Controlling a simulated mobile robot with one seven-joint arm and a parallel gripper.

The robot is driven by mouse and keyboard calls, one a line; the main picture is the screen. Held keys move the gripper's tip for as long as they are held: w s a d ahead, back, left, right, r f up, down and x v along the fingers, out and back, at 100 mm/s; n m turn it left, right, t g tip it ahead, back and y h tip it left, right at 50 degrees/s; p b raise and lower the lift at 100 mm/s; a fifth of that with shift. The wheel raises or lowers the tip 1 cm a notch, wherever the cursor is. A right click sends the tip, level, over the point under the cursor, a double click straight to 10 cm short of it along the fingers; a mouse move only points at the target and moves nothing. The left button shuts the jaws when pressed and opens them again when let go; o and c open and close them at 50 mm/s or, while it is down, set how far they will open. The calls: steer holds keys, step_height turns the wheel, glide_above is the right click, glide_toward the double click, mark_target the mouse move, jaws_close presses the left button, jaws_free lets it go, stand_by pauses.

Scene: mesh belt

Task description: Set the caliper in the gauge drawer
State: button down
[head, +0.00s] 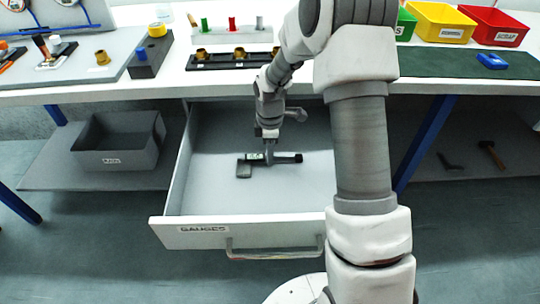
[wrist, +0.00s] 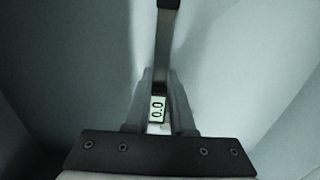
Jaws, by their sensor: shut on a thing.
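The gauge drawer (head: 172,232), labelled GAUGES, is pulled open under the workbench. The caliper (head: 289,157) is a dark bar with a small display and a grey jaw part at its left end. My gripper (head: 269,153) is shut on it inside the drawer's outline, pointing down. I cannot tell whether the caliper touches the floor.
The white bench top (head: 150,95) overhangs the back of the drawer. A grey bin (head: 115,158) stands on the lower shelf at left. Yellow (head: 440,22) and red (head: 492,26) bins and a blue item (head: 492,61) sit at right on the bench. The drawer floor around the caliper looks clear.

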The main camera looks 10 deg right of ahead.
steer(key=c, duration=0.8)
jaws_free()
steer(key=shift+o, duration=0.2)
